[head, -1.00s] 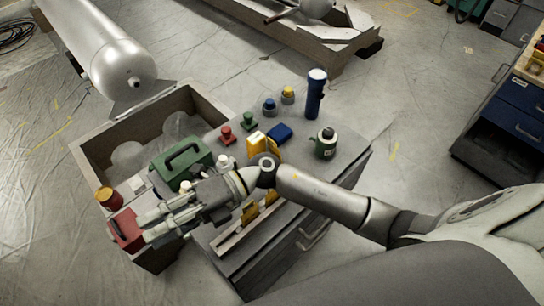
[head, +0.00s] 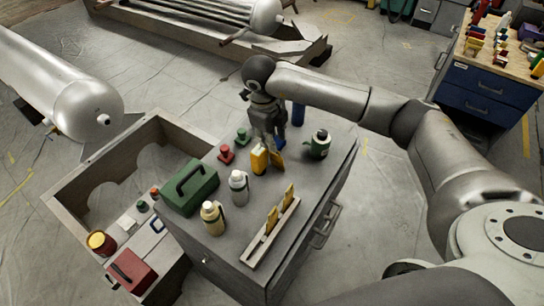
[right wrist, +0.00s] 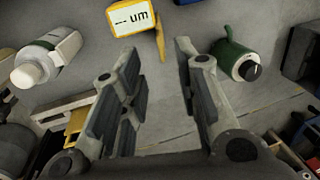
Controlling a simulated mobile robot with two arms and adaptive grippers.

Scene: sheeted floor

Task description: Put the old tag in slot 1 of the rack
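The pale rack (head: 271,232) lies along the front right of the grey cabinet top, with two yellow tags (head: 272,219) (head: 289,194) standing in it. It partly shows in the right wrist view (right wrist: 66,105). Another upright yellow piece (head: 277,158) stands beside a yellow gauge (head: 259,160). I cannot tell which yellow piece is the old tag, nor read slot numbers. My right gripper (head: 268,140) points down just behind the gauge. Its fingers (right wrist: 158,85) are apart and empty in the right wrist view. My left gripper is out of view.
A green case (head: 190,187), two bottles (head: 238,187) (head: 213,218), red and green knobbed pieces (head: 226,154) and a green pot (head: 319,145) crowd the top. A blue flashlight (head: 298,114) stands behind the gripper. An open crate (head: 65,190) adjoins at left.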

